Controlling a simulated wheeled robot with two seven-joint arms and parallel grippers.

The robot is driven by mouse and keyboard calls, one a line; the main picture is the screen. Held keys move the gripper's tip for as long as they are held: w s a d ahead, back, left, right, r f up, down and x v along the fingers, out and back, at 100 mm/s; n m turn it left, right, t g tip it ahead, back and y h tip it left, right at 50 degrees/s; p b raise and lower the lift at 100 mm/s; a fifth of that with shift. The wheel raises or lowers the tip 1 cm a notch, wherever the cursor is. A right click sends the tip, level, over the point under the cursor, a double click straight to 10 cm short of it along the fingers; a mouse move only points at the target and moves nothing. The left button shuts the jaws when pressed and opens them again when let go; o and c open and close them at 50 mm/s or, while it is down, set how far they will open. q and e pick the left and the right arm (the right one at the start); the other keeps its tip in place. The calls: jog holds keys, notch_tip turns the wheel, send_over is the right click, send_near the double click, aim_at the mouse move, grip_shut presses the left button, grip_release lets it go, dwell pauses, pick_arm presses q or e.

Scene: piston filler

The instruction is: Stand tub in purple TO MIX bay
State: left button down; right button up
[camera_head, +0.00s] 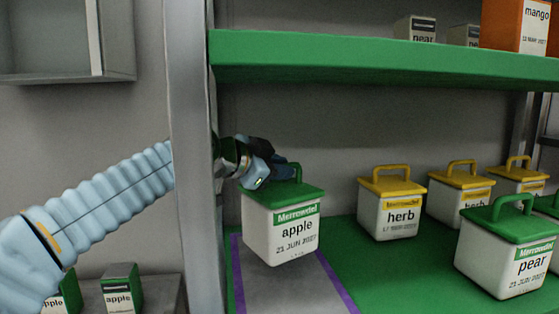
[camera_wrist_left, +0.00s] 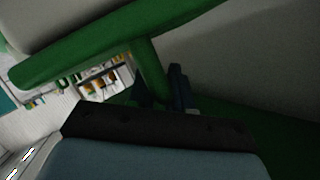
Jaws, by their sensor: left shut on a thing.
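A white tub (camera_head: 280,232) with a green lid and handle, labelled "Merrowdiel apple 21 JUN 2027", is in the head view. It hangs slightly tilted over or at the grey bay (camera_head: 285,287) edged in purple; whether its base touches the bay I cannot tell. My left gripper (camera_head: 290,171) comes in from the left behind the post and is shut on the tub's green handle. In the left wrist view, the green handle (camera_wrist_left: 150,70) runs down between the dark fingers (camera_wrist_left: 162,88). My right gripper is not in view.
Yellow-lidded herb tubs (camera_head: 391,203) and a green-lidded pear tub (camera_head: 508,248) stand to the right on the green shelf (camera_head: 375,265). A green upper shelf (camera_head: 380,62) is overhead. A grey post (camera_head: 188,150) stands in front of my left arm.

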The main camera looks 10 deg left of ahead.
aim_at(285, 186)
pick_arm(q)
jog(key=shift+s+f+b, duration=0.1)
jog(key=shift+f+b, duration=0.45)
jog(key=shift+f, duration=1.15)
jog(key=c, duration=1.5)
grip_release()
jog(key=shift+f, duration=0.2)
jog(key=o, duration=0.5)
jog(key=shift+c, duration=0.2)
jog(key=v, duration=1.2)
